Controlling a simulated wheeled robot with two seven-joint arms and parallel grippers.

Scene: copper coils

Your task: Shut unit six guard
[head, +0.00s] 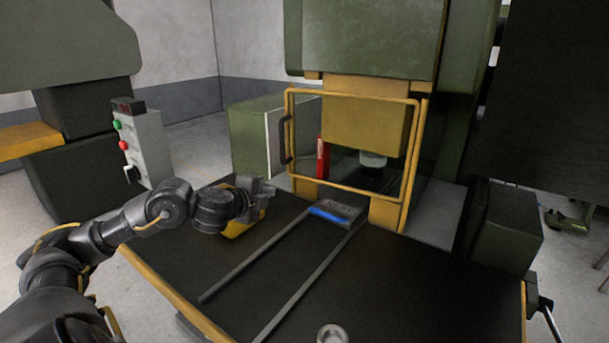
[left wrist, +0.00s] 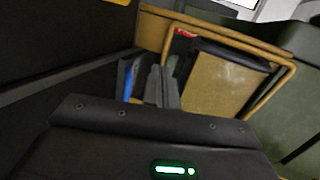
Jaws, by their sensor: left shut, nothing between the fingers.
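The guard (head: 350,96) is a yellow-framed see-through panel on the green press. It stands across the front of the press opening, with a dark handle (head: 284,140) on its left side. I cannot tell whether it sits flush. Its yellow frame also shows in the left wrist view (left wrist: 225,35). My left gripper (head: 266,185) is low in front of and left of the guard, above the dark table, apart from the handle. Its fingers (left wrist: 162,88) are together and empty in the left wrist view.
Two rails run along the dark table (head: 210,262) to a grey block with a blue strip (head: 330,215). A red object (head: 323,158) stands behind the guard panel. A control box (head: 143,143) with green and red buttons is at left. A green cabinet (head: 250,140) stands behind my gripper.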

